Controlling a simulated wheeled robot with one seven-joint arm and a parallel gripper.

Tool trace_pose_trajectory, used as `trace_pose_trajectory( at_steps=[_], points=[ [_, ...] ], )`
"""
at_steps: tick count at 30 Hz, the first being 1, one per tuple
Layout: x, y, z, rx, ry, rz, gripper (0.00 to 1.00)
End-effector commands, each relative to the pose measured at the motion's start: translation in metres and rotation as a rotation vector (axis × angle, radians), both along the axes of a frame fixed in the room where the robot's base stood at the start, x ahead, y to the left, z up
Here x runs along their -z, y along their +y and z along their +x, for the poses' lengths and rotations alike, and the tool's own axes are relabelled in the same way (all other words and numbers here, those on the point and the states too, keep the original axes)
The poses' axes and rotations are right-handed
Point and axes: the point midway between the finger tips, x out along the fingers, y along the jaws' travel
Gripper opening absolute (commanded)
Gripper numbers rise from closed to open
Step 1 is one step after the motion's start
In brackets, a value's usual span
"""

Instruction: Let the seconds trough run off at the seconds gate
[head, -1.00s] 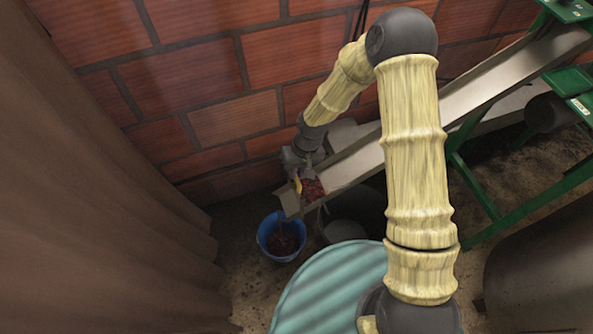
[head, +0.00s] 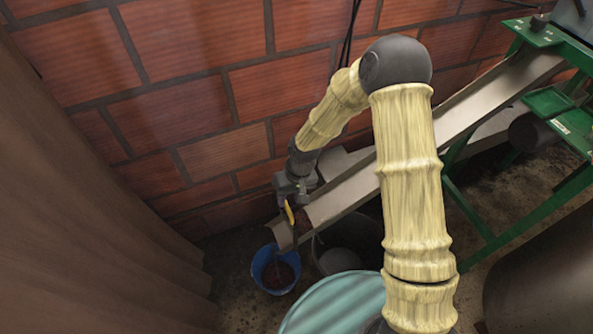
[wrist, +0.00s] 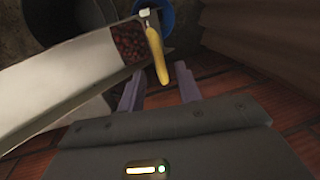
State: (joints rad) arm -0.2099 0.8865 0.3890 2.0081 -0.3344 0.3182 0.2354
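The seconds trough (head: 350,191) is a pale metal chute sloping down from upper right to lower left. My gripper (head: 291,194) is just above the handle at the trough's low end. In the wrist view my gripper (wrist: 159,73) has its two fingers apart, with the handle in front of and partly between the tips. Whether they touch is unclear.
A blue bucket (head: 257,272) with dark red contents stands under the trough's low end. A dark tub (head: 325,262) and a teal drum lid (head: 330,306) are close by. A brick wall (head: 200,95) stands behind, a brown curtain-like surface (head: 90,190) left, a green frame (head: 462,208) right.

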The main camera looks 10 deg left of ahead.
Motion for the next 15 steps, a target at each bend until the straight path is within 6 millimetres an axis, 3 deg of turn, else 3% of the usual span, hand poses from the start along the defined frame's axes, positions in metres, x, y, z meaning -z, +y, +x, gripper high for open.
trace_pose_trajectory(
  at_steps=[15],
  points=[
    [-0.104, -0.018, 0.012, 0.003, -0.004, 0.001, 0.34]
  ],
)
